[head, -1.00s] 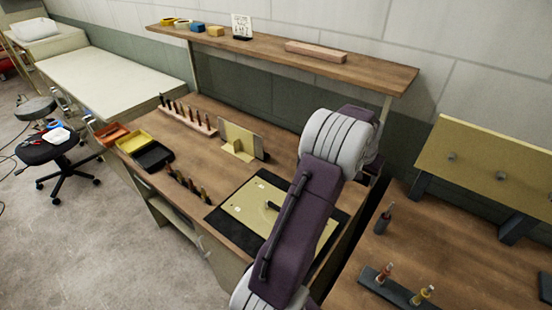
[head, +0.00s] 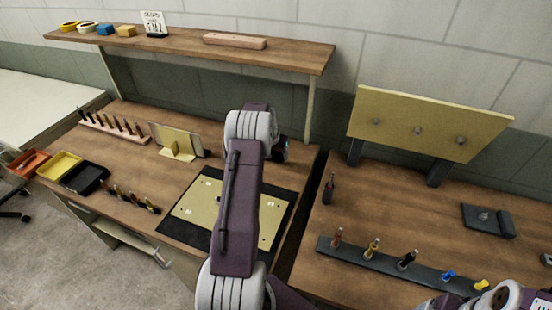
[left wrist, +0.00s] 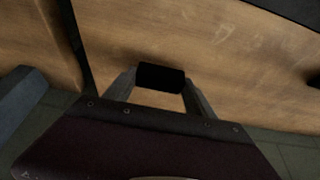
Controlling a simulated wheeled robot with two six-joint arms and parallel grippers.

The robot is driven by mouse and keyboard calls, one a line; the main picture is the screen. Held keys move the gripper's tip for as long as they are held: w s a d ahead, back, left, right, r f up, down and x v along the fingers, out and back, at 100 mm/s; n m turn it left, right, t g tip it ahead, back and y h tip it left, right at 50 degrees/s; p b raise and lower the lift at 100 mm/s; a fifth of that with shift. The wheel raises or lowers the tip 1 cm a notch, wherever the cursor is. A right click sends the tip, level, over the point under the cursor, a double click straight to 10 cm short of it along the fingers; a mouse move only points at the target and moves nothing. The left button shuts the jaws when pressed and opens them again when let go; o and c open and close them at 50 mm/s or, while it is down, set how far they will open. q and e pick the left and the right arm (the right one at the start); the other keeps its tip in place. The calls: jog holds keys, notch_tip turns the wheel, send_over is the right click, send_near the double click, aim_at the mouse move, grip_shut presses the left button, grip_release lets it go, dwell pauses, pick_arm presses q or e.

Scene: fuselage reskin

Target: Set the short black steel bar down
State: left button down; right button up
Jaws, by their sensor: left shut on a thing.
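In the left wrist view, my left gripper (left wrist: 161,86) is shut on the short black steel bar (left wrist: 161,77). The bar lies across between the two grey fingers, with a brown wooden surface behind it. I cannot tell how far it is from the wood. In the head view, my left arm covers the gripper and most of the bar is hidden behind the wrist. My right gripper is out of view; only part of my right arm shows at the lower right.
The left bench carries a black mat with a yellow plate (head: 197,206), a yellow angled stand (head: 178,143), trays (head: 60,166) and tool racks. The right bench (head: 400,210) has a tool strip (head: 390,263), a dark block (head: 488,220) and a yellow panel (head: 425,122). A gap separates the benches.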

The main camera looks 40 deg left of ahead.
aim_at(275, 157)
pick_arm(q)
notch_tip(275, 157, down, 3)
jog(key=shift+w+r, duration=0.1)
jog(key=shift+f, duration=0.25)
jog(key=shift+c, duration=1.6)
grip_release()
jog(key=shift+r, duration=0.15)
